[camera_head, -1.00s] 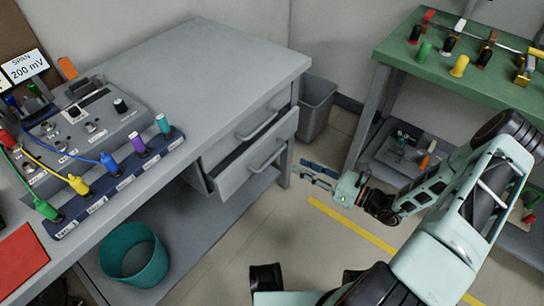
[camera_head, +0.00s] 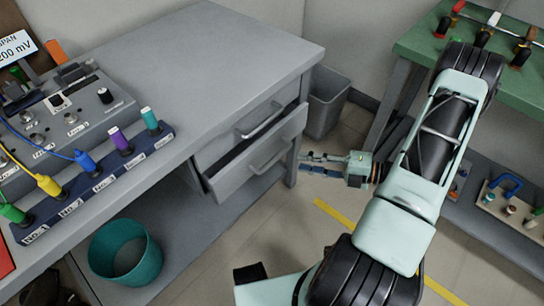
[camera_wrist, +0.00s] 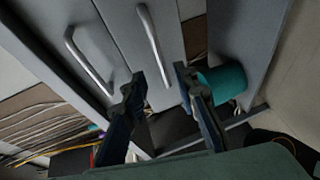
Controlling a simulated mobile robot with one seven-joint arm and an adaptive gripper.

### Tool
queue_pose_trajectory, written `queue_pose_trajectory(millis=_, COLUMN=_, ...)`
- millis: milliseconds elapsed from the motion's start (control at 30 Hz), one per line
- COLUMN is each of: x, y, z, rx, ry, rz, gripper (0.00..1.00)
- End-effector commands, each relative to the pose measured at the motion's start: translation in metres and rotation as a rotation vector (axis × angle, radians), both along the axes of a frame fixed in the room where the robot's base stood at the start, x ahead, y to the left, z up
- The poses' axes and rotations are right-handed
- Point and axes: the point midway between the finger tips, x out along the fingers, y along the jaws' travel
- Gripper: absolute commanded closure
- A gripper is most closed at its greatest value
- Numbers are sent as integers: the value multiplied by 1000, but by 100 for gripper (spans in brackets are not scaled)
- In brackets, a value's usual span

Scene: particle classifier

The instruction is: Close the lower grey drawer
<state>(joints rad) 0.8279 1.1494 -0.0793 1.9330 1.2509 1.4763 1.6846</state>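The lower grey drawer (camera_head: 232,176) is pulled part way out of the grey desk, with its open top showing in the head view. Its bar handle (camera_head: 270,156) faces the floor at right. Above it, the upper drawer (camera_head: 228,143) looks shut. My gripper (camera_head: 308,160) is just right of the lower drawer's front, pointing at it, apparently apart from it. In the wrist view my gripper (camera_wrist: 158,84) is open and empty. The lower drawer's handle (camera_wrist: 153,45) lies ahead of the fingers, and the upper handle (camera_wrist: 86,60) is to its left.
A teal bin (camera_head: 142,265) stands under the desk, left of the drawers. A grey bin (camera_head: 327,103) stands behind the desk's right end. A green bench (camera_head: 425,48) is at right. The desk leg (camera_head: 293,160) is close to my gripper.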

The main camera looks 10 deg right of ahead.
Motion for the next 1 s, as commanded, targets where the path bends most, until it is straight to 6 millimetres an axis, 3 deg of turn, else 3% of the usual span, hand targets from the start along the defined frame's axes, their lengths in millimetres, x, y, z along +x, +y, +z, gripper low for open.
queue_pose_trajectory(millis=300, x=29, y=51, z=-13, rx=1, ry=-2, rz=5, gripper=73)
queue_pose_trajectory(millis=500, x=44, y=75, z=-17, rx=0, ry=-3, rz=2, gripper=73)
queue_pose_trajectory(millis=933, x=50, y=84, z=-18, rx=-1, ry=-3, rz=0, gripper=73)
queue_pose_trajectory(millis=1000, x=50, y=84, z=-18, rx=-1, ry=-3, rz=0, gripper=80)
